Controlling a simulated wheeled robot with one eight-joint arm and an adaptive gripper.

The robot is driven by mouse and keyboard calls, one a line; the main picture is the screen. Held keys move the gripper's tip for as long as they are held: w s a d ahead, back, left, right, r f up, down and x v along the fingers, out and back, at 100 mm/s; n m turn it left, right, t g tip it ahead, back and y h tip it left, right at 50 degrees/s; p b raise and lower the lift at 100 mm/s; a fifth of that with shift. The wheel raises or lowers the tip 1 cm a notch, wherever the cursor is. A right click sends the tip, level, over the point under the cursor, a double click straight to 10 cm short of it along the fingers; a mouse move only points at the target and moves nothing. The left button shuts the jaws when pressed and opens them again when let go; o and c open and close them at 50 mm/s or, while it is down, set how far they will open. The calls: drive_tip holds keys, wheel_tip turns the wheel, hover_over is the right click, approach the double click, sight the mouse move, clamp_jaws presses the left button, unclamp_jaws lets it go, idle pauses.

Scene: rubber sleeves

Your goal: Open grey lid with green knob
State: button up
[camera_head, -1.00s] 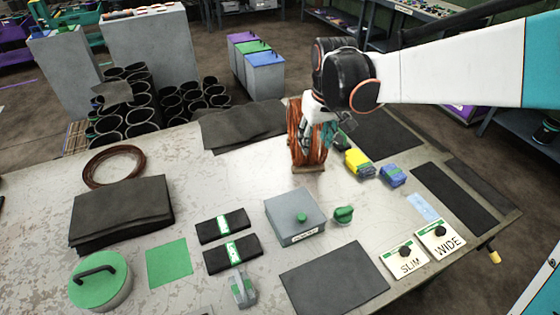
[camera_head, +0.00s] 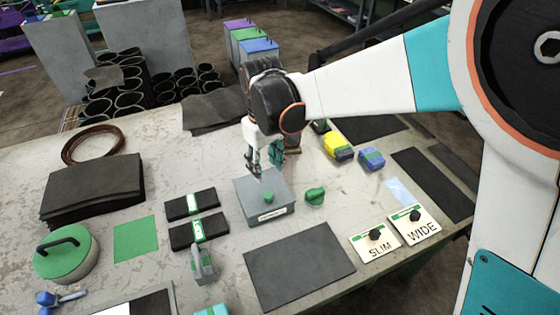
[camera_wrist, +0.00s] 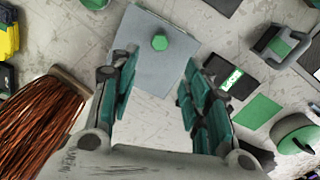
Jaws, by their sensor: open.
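A grey box with a grey lid (camera_head: 252,188) stands on the table near the middle in the head view. Its green knob (camera_head: 268,197) sits on top of the lid, which lies flat on the box. In the wrist view the lid (camera_wrist: 150,83) and the hexagonal green knob (camera_wrist: 160,42) lie ahead of the fingers. My gripper (camera_head: 265,168) hangs at the far edge of the box and looks apart from the knob. In the wrist view my gripper (camera_wrist: 158,90) is open, with nothing between its fingers.
A loose green knob-like piece (camera_head: 315,196) lies just right of the box. Black packs with green bands (camera_head: 195,233) are to its left. A dark mat (camera_head: 298,266) lies in front; SLIM (camera_head: 373,243) and WIDE (camera_head: 415,227) plates are right.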

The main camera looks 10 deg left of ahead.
sight(268, 194)
wheel_tip(268, 194, down, 11)
drive_tip(key=b, duration=0.3)
drive_tip(key=shift+f, duration=0.2)
clamp_jaws()
